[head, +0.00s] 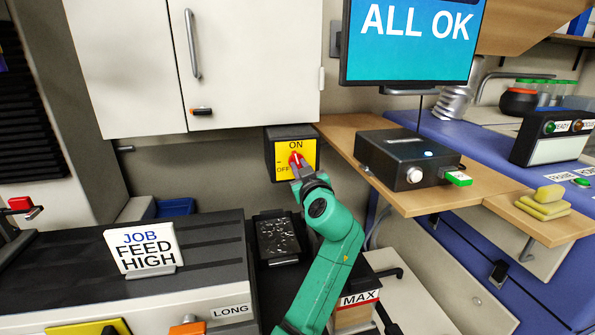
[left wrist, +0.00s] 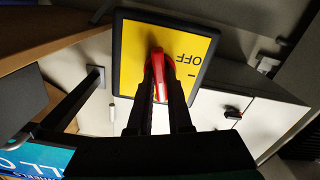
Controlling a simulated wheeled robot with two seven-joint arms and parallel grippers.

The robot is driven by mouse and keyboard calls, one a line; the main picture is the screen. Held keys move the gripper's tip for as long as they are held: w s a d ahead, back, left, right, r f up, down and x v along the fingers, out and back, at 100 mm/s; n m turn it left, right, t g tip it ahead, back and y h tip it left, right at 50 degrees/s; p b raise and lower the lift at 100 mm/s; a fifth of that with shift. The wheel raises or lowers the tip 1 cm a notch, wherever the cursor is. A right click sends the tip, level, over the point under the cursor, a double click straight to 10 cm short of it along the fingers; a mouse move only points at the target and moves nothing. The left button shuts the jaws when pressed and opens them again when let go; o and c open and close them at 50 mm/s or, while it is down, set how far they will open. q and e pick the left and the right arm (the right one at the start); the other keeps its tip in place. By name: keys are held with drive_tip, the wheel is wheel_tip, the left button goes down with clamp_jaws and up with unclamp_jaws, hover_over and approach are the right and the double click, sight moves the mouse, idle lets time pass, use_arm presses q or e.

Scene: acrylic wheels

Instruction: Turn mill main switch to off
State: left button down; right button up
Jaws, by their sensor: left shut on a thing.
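The mill main switch (head: 312,146) is a dark box with a yellow face marked ON at the top and OFF at the lower left, mounted under the white cabinet. Its red handle (head: 295,158) looks close to upright, toward ON. My left gripper (head: 298,166) is at the switch face, shut on the red handle. In the left wrist view the yellow face appears upside down, and the red handle (left wrist: 158,72) sits between the two dark fingers of the left gripper (left wrist: 160,92). The ON mark is hidden there. My right gripper is not in view.
A wooden shelf (head: 365,200) with a black box (head: 400,160) stands right of the switch. The white cabinet (head: 255,60) is above it. A job sign (head: 145,247) stands on the dark-topped unit at left. A screen (head: 415,45) reads ALL OK.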

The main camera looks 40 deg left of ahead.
use_arm(q)
drive_tip(key=shift+f+n+b, duration=0.25)
drive_tip(key=shift+n+b, duration=0.25)
drive_tip(key=shift+b, duration=0.2)
drive_tip(key=shift+r, duration=0.1)
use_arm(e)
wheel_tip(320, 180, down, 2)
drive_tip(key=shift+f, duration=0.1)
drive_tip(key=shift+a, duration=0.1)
